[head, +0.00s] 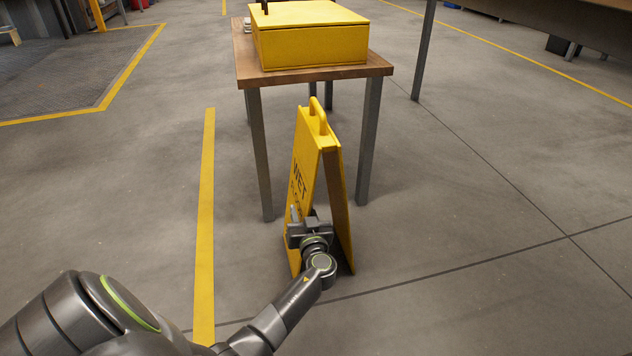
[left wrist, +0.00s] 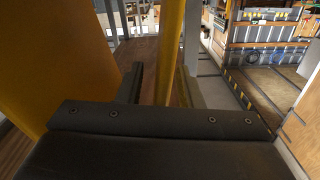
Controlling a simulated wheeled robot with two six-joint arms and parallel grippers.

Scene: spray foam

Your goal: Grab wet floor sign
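The yellow wet floor sign (head: 305,170) stands upright on the floor as an A-frame, with a loop handle on top and dark lettering on its left panel. My left gripper (head: 306,222) is at the near edge of the sign, low on the left panel, and covers part of the lettering. In the left wrist view the two dark fingers (left wrist: 160,90) are apart, with a narrow yellow strip of the sign (left wrist: 172,50) between them. A broad yellow surface (left wrist: 60,50) fills the left of that view. Contact with the fingers cannot be told. My right gripper is not in view.
A small wooden table (head: 330,74) with metal legs stands just behind the sign and carries a yellow box (head: 310,45). A yellow floor line (head: 205,220) runs to the left. The concrete floor (head: 480,230) at the right is clear.

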